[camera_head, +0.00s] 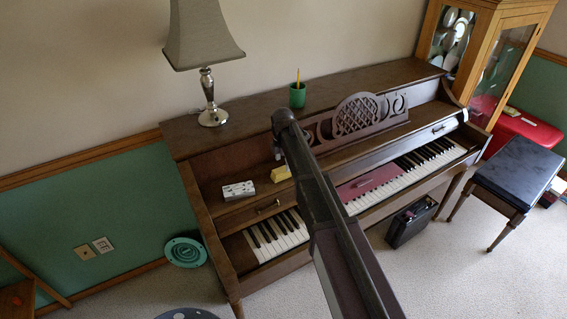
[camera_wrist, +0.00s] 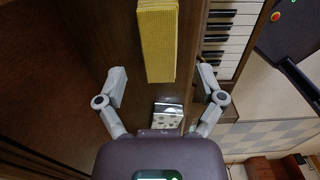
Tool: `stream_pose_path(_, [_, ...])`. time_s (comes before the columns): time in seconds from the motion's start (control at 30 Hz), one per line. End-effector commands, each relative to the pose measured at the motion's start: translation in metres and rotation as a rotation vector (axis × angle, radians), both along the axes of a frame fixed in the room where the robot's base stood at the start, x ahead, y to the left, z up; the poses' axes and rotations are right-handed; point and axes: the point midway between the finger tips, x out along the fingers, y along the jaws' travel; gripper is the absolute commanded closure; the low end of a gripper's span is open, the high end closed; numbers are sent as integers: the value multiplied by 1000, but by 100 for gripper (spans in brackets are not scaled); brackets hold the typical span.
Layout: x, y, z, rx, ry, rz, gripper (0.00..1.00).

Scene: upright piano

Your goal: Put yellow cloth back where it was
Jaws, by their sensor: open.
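The yellow cloth (camera_head: 281,173) lies on the piano's brown ledge above the keys, left of the music stand. In the wrist view the yellow cloth (camera_wrist: 158,40) is a ribbed, folded strip just ahead of my gripper (camera_wrist: 161,72). My gripper's two fingers are spread wide, one to each side of the strip's near end, with nothing held. In the head view my gripper is mostly hidden behind my dark arm.
A white-grey box (camera_head: 238,190) sits on the ledge left of the cloth. A lamp (camera_head: 208,85) and green cup (camera_head: 297,95) stand on the piano top. The carved music stand (camera_head: 357,116) rises to the right. A red cloth (camera_head: 370,182) covers some keys.

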Motion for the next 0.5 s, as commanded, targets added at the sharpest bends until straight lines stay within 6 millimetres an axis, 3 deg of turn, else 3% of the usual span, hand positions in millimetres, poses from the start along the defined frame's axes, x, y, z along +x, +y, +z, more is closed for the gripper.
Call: stream_pose_path(0.5, [0, 0, 48, 0, 0, 0, 13])
